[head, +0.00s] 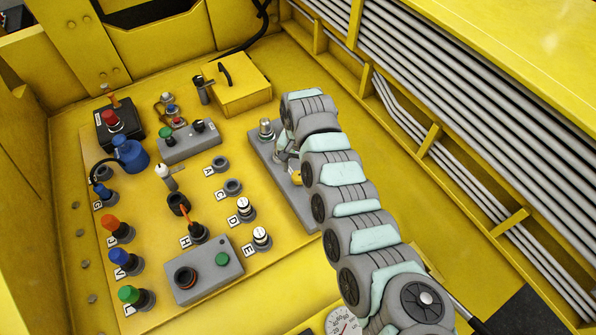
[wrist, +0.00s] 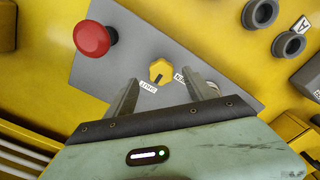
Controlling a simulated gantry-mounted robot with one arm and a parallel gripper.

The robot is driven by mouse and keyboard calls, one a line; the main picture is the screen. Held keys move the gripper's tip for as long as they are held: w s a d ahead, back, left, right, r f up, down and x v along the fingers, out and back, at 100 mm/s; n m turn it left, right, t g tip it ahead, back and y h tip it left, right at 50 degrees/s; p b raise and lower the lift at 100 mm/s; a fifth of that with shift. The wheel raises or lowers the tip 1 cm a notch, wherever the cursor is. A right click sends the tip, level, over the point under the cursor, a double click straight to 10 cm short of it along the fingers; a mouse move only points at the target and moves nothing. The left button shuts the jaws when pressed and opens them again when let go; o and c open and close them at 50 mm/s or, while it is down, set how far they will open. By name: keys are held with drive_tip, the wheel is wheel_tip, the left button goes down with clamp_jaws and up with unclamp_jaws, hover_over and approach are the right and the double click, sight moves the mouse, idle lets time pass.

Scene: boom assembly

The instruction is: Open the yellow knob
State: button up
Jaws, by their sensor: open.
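The yellow knob (wrist: 162,71) sits on a grey panel (wrist: 140,40) in the wrist view, with white labels beside it reading "SHUT" (wrist: 149,87) and another partly hidden by a finger. A dark slot mark on the knob points toward the "SHUT" label side. My gripper (wrist: 163,90) is open and empty, its two fingers on either side of the knob in the picture; I cannot tell whether they touch it. In the head view the knob (head: 296,177) is mostly hidden beside my arm on the grey panel (head: 292,208).
A red mushroom button (wrist: 93,38) stands on the same panel. Dark round sockets (wrist: 289,45) lie to its right. In the head view, a grey control box (head: 204,271) and several coloured knobs stand left of my arm. Grey pipes (head: 440,75) run along the right wall.

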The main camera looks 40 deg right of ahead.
sight(298, 175)
drive_tip(key=shift+f, duration=1.8)
drive_tip(key=shift+w, duration=0.1)
drive_tip(key=shift+c, duration=0.3)
clamp_jaws()
